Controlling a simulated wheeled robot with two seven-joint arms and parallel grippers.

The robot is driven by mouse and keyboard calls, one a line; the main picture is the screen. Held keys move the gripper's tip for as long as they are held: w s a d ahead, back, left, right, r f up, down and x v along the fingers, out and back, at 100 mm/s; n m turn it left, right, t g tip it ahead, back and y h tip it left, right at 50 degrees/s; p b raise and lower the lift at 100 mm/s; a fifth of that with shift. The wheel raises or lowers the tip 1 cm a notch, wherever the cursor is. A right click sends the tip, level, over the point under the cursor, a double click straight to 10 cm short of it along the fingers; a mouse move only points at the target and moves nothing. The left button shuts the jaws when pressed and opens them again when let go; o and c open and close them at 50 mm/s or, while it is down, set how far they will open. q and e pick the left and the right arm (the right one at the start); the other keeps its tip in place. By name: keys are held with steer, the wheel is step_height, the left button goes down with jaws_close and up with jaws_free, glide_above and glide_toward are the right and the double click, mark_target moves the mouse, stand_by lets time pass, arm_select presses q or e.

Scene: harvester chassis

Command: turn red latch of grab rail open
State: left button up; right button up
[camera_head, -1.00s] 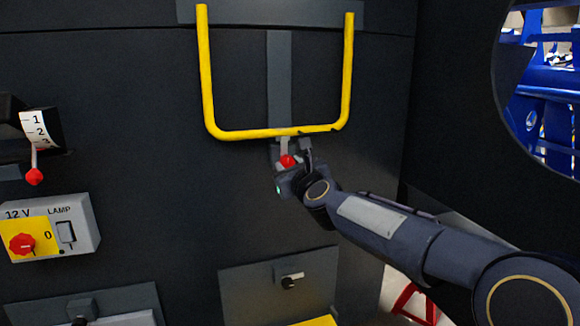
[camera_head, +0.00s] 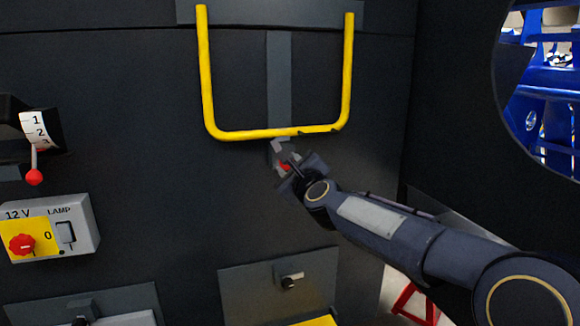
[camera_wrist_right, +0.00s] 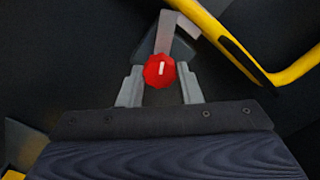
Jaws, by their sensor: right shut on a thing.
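The yellow U-shaped grab rail (camera_head: 270,134) hangs on the dark panel in the head view; part of it shows at upper right in the wrist view (camera_wrist_right: 232,45). The red latch knob (camera_head: 284,167) sits just below the rail's bottom bar, with a small grey lever (camera_head: 279,146) above it, slanting up to the left. My right gripper (camera_head: 289,166) is at the latch, turned at an angle and shut on the red knob. In the wrist view, the red knob (camera_wrist_right: 160,71) with a white mark lies between the two fingers (camera_wrist_right: 160,80). My left gripper is out of view.
At left are a lever with a red ball (camera_head: 34,177) and a 12 V lamp box (camera_head: 75,228) with a red knob. A panel with a small black switch (camera_head: 290,278) is below my right arm. A round opening is at upper right.

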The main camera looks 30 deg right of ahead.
steer(key=n+p, duration=0.2)
steer(key=n, duration=1)
steer(key=shift+n, duration=0.3)
stand_by(0.4)
steer(key=o, duration=1)
steer(key=shift+c, duration=0.2)
steer(key=shift+s, duration=0.1)
steer(key=v, duration=0.7)
steer(key=shift+s, duration=0.35)
steer(key=shift+a+p, duration=0.15)
steer(key=shift+p, duration=0.15)
